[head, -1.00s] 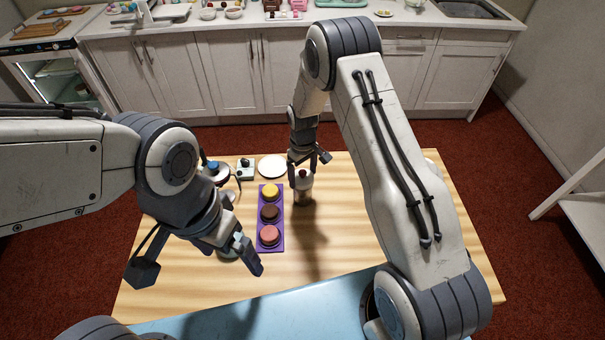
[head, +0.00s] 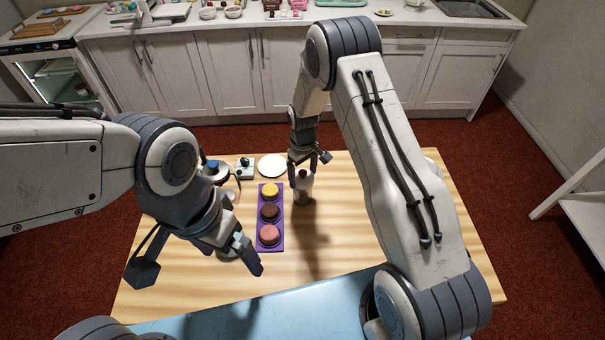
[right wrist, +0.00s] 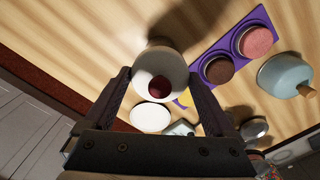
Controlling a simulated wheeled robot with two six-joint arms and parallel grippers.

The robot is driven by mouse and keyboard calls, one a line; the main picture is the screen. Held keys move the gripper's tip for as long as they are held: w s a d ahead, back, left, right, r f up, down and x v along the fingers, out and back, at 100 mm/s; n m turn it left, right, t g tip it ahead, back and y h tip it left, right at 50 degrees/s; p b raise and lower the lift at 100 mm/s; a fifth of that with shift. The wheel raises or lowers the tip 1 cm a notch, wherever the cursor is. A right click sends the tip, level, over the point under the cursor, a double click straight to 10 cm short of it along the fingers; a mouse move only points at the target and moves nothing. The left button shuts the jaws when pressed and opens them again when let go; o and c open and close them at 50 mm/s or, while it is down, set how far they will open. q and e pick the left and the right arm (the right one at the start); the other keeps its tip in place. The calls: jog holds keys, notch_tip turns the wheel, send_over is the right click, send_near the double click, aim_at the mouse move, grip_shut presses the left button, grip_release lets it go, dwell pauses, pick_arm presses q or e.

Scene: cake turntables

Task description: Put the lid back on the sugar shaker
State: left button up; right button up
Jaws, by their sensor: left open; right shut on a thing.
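The sugar shaker (head: 304,196) stands upright on the wooden table, right of the purple tray. Its white top with a dark red knob, which looks like the lid (head: 303,174), is at its upper end. In the right wrist view the white lid (right wrist: 150,62) with its red knob lies between the two fingers. My right gripper (head: 306,164) comes down from above and is shut on it. I cannot tell whether the lid is fully seated on the shaker. My left gripper (head: 200,262) is open and empty over the left front of the table.
The purple tray (head: 279,217) holds yellow, brown and pink cakes. A white plate (head: 272,167) and a pale green box (head: 245,170) stand behind it. The table right of the shaker looks clear.

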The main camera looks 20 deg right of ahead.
jog(key=shift+f+b, duration=0.75)
jog(key=shift+f, duration=0.05)
dwell(1.5)
jog(key=o, duration=1)
jog(key=shift+r, duration=0.25)
jog(key=shift+r+p, duration=2.25)
jog(key=shift+r, duration=0.9)
jog(key=shift+r, duration=0.15)
jog(key=shift+c, duration=0.4)
grip_shut()
